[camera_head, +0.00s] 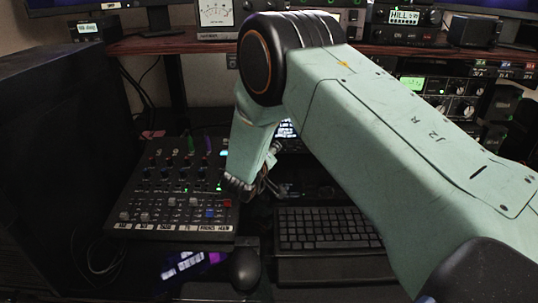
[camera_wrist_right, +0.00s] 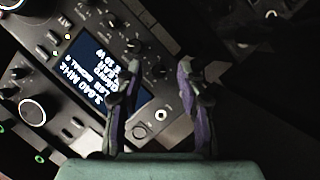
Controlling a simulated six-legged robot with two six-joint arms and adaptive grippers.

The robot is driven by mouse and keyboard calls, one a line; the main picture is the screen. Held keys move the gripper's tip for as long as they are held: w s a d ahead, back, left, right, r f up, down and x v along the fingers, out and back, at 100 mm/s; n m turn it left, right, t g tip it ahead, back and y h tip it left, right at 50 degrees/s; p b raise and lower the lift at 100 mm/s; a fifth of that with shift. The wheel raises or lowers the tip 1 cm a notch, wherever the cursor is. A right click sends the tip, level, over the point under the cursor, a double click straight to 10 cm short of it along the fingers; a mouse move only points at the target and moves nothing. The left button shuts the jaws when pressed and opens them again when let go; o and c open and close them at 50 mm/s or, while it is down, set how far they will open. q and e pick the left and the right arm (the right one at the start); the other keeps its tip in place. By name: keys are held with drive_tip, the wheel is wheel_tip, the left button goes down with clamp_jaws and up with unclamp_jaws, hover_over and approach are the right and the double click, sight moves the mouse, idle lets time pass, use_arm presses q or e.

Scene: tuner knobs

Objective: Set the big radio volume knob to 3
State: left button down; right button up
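The radio (camera_wrist_right: 70,85) fills the left half of the right wrist view, tilted, with a lit display reading 3.840 MHz.
A mixer (camera_head: 170,195) with several knobs stands left of my right gripper. A keyboard (camera_head: 325,229) and a mouse (camera_head: 245,268) lie in front. A wooden shelf (camera_head: 165,43) with devices crosses above. More radio gear (camera_head: 460,95) stands at the right.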

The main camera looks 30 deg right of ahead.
drive_tip(key=shift+d, duration=0.1)
clamp_jaws()
idle(0.3)
